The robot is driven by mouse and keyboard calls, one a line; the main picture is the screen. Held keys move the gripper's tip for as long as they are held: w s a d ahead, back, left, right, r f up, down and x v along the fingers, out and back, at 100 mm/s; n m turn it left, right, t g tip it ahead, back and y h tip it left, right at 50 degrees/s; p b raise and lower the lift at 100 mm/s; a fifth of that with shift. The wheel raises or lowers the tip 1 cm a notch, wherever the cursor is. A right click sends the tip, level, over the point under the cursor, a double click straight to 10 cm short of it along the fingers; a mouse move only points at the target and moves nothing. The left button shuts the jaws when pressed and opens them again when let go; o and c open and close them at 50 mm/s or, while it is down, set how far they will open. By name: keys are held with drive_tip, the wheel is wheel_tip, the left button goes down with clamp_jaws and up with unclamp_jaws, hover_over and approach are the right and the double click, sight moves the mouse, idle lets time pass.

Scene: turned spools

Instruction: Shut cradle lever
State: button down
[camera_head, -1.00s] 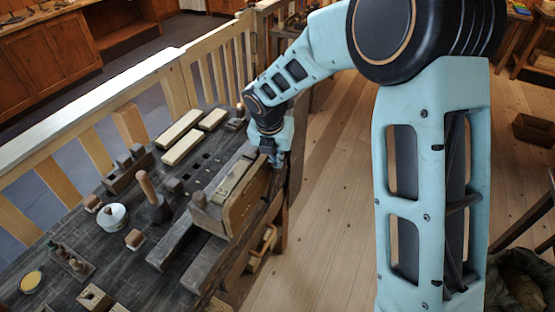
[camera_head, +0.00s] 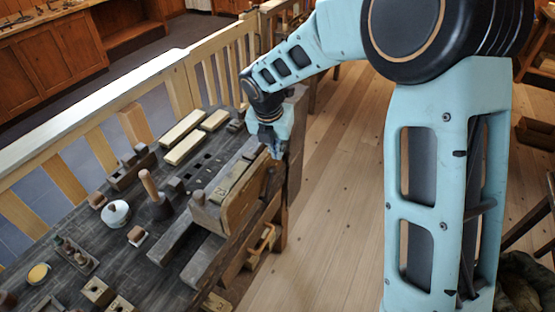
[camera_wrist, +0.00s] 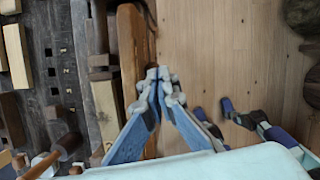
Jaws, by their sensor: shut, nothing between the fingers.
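A wooden cradle-like fixture (camera_head: 213,213) stands at the bench's right edge, with a pale block and an upright brown board (camera_head: 240,205) on its outer side. I cannot tell for certain which part is the cradle lever. My gripper (camera_head: 277,153) is at the far end of this board, above the bench edge. In the wrist view, my gripper (camera_wrist: 158,74) has its blue-grey fingertips together and empty, beside the brown board (camera_wrist: 132,50). I cannot tell whether they touch it. My wrist hides part of the far end in the head view.
The dark bench (camera_head: 125,260) holds a white lidded pot (camera_head: 116,213), a mallet (camera_head: 158,203) and pale wooden bars (camera_head: 183,127). A curved wooden handle (camera_head: 266,238) sits below the bench edge. Open plank floor (camera_head: 335,200) lies to the right. A railing (camera_head: 130,95) runs behind.

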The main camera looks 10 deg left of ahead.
drive_tip(key=w+d+r, duration=0.1)
drive_tip(key=w+r, duration=0.3)
drive_tip(key=r, duration=0.1)
drive_tip(key=shift+d+r, duration=0.2)
drive_tip(key=shift+r, duration=0.05)
